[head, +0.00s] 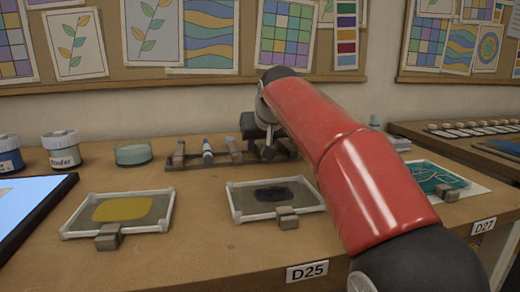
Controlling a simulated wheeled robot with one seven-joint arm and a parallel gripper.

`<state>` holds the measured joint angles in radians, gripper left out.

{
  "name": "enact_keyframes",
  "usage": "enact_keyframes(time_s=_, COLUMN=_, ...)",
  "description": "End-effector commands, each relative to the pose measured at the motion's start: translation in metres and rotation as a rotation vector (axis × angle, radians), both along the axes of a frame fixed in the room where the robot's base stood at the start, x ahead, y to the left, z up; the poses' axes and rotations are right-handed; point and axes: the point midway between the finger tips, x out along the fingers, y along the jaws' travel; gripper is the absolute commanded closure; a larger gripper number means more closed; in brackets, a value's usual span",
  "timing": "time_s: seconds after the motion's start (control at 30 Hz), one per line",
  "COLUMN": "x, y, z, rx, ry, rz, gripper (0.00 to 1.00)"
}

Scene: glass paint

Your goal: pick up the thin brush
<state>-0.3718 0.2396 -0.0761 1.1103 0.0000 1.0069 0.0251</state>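A dark tool rack (218,162) stands at the back of the table, left of my arm. I cannot tell which of these, if any, is the thin brush. My gripper (267,151) is at the right part of the rack, pointing down. My own wrist and red arm partly cover this area. The fingertips are small and dark, so I cannot tell whether they are open or hold anything.
Two framed trays, one with yellow paint (121,209) and one with dark paint (271,194), lie in front of the rack. Paint jars (61,149) and a green round pot (133,154) stand at the left. A teal glass panel (436,178) lies right of my arm.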

Motion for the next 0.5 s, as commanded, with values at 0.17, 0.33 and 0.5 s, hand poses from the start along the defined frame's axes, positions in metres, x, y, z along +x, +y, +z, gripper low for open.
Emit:
enact_keyframes(time_s=0.17, x=-0.0002, y=0.0001, z=0.0001, rx=0.000, ry=0.000, rz=0.000, gripper=0.90)
enact_keyframes(time_s=0.33, x=-0.0003, y=0.0001, z=0.0005, rx=0.000, ry=-0.001, rz=0.000, gripper=1.00)
enact_keyframes(time_s=0.5, x=-0.0003, y=0.0001, z=0.0009, rx=0.000, ry=-0.001, rz=0.000, gripper=1.00)
